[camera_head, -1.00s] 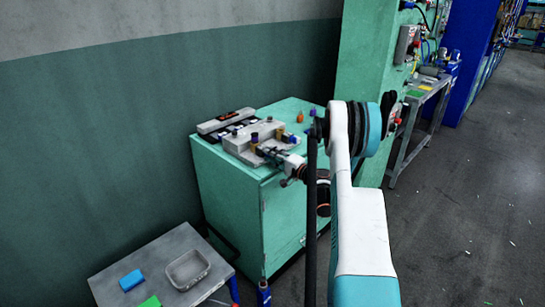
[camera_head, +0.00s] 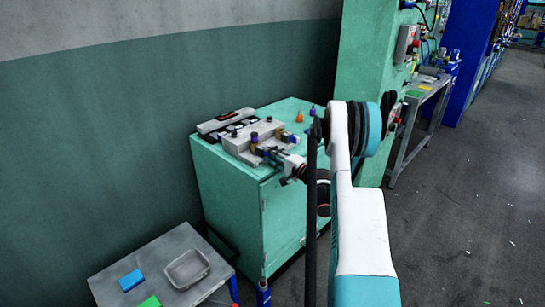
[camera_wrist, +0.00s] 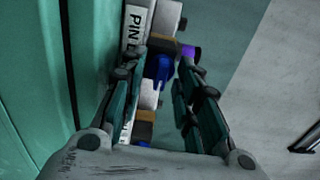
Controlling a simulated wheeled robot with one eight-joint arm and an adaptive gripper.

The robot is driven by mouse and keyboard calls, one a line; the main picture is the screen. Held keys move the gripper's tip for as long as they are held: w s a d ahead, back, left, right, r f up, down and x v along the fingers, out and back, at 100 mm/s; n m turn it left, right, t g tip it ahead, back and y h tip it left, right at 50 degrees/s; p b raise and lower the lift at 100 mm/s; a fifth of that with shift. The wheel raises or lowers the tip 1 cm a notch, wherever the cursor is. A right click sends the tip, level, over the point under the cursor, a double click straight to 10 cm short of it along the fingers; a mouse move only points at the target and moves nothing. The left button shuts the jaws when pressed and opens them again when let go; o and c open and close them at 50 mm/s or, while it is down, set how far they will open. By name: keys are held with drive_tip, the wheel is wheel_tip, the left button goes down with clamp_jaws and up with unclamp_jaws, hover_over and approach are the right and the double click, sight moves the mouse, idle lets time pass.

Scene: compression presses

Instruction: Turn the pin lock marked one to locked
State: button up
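A light grey pin lock fixture (camera_head: 236,146) stands on the green cabinet, with small dark and blue pins on top. A purple knob (camera_wrist: 188,52) shows just beyond the right fingertip. In the head view my gripper (camera_head: 266,152) is at the fixture's front edge.
The green cabinet (camera_head: 228,210) has an orange object (camera_head: 299,117) at the back of its top. A low grey table (camera_head: 135,260) at front left holds a tray (camera_head: 187,269), a blue block (camera_head: 131,280) and a green block (camera_head: 149,301).

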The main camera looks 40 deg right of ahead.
drive_tip(key=s, duration=1.2)
drive_tip(key=shift+d, duration=0.45)
